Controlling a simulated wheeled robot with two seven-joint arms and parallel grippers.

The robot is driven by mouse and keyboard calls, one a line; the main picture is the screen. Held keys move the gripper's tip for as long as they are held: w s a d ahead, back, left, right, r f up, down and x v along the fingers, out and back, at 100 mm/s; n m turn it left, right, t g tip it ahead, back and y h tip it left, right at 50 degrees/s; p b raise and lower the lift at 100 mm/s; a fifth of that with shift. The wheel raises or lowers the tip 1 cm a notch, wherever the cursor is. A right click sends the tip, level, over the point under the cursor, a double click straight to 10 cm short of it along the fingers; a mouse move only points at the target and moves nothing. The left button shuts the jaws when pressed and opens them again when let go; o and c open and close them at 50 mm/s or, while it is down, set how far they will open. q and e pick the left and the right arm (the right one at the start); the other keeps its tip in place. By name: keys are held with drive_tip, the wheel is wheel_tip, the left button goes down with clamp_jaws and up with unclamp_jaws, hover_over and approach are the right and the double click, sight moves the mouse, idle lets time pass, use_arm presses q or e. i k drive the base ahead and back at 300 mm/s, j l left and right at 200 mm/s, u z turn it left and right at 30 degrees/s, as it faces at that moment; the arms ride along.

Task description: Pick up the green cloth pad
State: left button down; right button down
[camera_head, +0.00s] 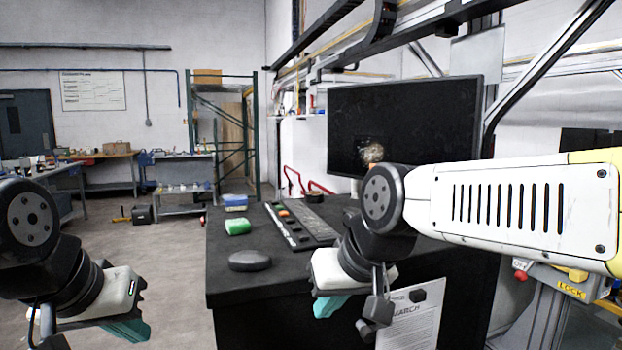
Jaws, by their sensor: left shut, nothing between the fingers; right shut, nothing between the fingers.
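The green cloth pad (238,227) lies on the black tabletop (222,262), near its left edge. A blue and white item (235,203) sits just behind it. My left gripper (134,326) is at the lower left, shut and empty, off the table's left side and well apart from the pad. My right gripper (345,318) is shut and empty at the table's front edge, to the right of and nearer than the pad. The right arm hides part of the table's right side.
A dark round puck (250,261) lies in front of the pad. A long black tray (300,225) with small items lies to its right. A large black monitor (400,125) stands behind the table. A paper sheet (412,322) hangs on the table's front.

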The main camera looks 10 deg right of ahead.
sight(238, 227)
drive_tip(key=i+l+u, duration=0.1)
drive_tip(key=u, duration=0.25)
drive_tip(key=i+l+u, duration=0.2)
drive_tip(key=u, duration=0.15)
drive_tip(key=i+l+u, duration=0.1)
drive_tip(key=u, duration=0.25)
drive_tip(key=l, duration=0.1)
